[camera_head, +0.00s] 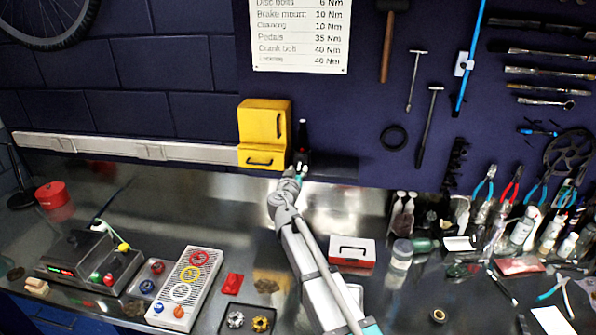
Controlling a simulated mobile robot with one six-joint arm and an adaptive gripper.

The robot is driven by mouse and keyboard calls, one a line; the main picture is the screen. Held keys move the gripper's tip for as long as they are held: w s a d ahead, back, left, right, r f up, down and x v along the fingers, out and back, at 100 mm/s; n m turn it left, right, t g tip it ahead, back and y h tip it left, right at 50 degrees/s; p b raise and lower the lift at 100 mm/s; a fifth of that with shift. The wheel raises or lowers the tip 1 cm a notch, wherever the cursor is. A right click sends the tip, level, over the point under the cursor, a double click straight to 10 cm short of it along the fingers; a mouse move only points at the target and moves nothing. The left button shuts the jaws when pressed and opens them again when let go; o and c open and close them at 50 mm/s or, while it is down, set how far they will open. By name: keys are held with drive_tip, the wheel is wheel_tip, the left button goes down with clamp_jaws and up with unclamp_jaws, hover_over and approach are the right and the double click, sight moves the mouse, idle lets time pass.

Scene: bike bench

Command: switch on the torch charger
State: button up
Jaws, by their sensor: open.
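My arm reaches from the bottom middle to the back of the bench. My gripper (301,167) is at its far end, small in the view, just right of a yellow box (264,122) with black handles. The gap between its fingers is too small to make out. A dark upright thing (303,134) with a small red spot stands directly behind my gripper, beside the yellow box. I cannot tell if it is the torch or its charger, or whether my gripper touches it. No switch can be made out there.
A grey device with lit displays (63,269) and a button panel (186,288) stand at the left. A red and white box (352,251) is right of my arm. Bottles (523,229) and pliers crowd the right. Tools hang on the wall. The bench between is partly clear.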

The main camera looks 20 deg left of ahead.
drive_tip(key=shift+w, duration=0.1)
clamp_jaws()
